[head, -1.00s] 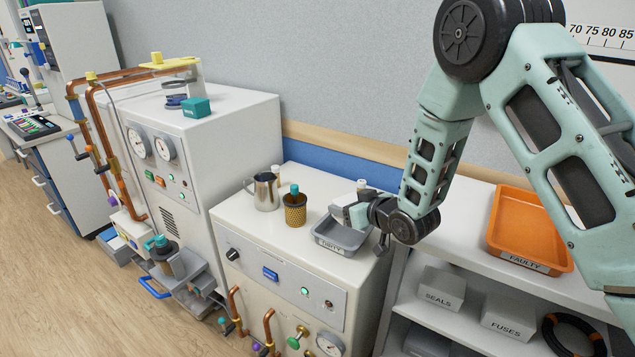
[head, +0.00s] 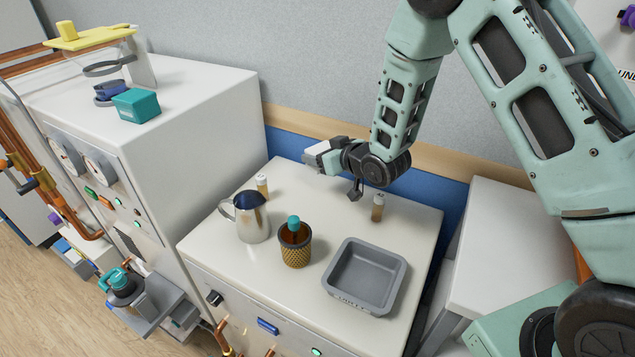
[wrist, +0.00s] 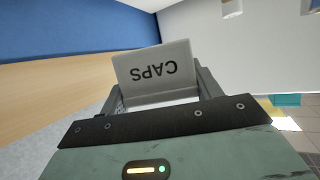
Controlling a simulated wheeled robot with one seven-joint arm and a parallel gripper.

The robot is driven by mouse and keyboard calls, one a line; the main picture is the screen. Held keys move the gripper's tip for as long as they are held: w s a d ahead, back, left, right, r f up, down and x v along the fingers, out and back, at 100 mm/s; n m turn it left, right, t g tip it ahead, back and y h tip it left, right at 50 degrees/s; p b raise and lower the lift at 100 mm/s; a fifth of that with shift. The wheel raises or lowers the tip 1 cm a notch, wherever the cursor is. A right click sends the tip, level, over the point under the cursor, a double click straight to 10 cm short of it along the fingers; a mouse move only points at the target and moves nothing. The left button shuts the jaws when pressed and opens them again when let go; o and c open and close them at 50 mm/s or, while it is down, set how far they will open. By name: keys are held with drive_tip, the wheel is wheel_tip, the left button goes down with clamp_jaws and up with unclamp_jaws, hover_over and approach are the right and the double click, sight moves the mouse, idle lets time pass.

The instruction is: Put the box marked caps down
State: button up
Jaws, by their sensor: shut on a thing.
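The light grey box marked CAPS (wrist: 155,72) is between the fingers of my gripper (wrist: 160,92) in the wrist view, its label upside down there. In the head view my gripper (head: 328,156) is shut on the box (head: 314,149), which is small and partly covered by the fingers. Both are in the air above the back part of the white cabinet top (head: 330,215), near the wall. The box appears clear of the surface; the exact height is hard to tell.
A grey tray (head: 366,276) stands front right on the cabinet top. A metal jug (head: 250,218), a brown bottle in a mesh holder (head: 295,245), a vial (head: 262,187) and another vial (head: 378,207) stand there too. A taller white machine (head: 185,110) rises at left. Bare surface shows between them.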

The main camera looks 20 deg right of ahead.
wheel_tip(320, 180, down, 9)
drive_tip(key=shift+r+p, duration=0.1)
drive_tip(key=shift+p, duration=0.2)
drive_tip(key=shift+f+b, duration=0.5)
drive_tip(key=shift+f, duration=0.15)
drive_tip(key=o, duration=1.2)
